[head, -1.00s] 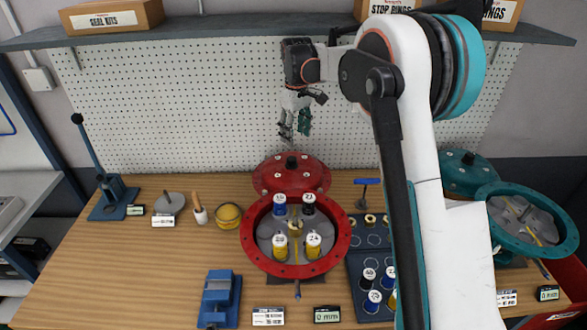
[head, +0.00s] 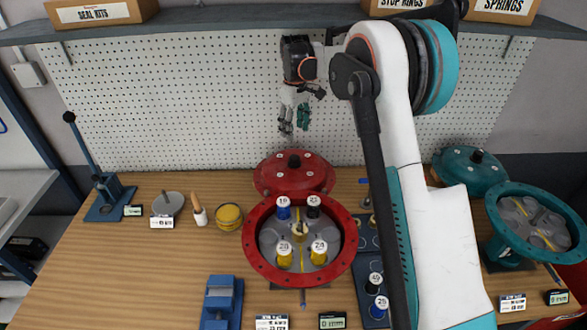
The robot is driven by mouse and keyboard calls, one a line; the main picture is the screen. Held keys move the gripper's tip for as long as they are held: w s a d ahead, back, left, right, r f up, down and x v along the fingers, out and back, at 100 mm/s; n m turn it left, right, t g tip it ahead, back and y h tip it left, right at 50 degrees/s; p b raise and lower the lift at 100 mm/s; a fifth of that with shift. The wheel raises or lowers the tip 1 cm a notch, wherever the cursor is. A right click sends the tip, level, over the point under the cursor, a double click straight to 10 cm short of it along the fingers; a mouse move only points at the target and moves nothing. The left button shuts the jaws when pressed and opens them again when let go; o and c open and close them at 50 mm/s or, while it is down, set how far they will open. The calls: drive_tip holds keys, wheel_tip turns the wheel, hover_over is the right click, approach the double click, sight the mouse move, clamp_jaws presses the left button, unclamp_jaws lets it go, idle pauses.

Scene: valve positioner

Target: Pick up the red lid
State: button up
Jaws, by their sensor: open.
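The red lid (head: 273,177) lies on the wooden bench behind the red round housing (head: 251,261), with a black knob (head: 294,160) on its top. My gripper (head: 294,128) hangs above the lid, pointing down, open and empty. A clear gap shows between its fingertips and the knob. The open housing holds spring cartridges with blue, black and yellow bodies and numbered white tops.
A teal housing (head: 497,225) and a teal lid (head: 455,168) stand at the right. A blue vise (head: 220,300), a yellow tin (head: 228,215) and a lever press (head: 104,199) stand at the left. A pegboard (head: 190,100) and shelf (head: 230,18) rise behind. My arm hides part of the blue tray (head: 366,263).

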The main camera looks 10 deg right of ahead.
sight(294, 157)
wheel_tip(294, 157, down, 13)
drive_tip(key=shift+a+r+b, duration=0.1)
drive_tip(key=shift+b, duration=1.1)
drive_tip(key=shift+c, duration=0.5)
drive_tip(key=shift+r, duration=0.1)
clamp_jaws()
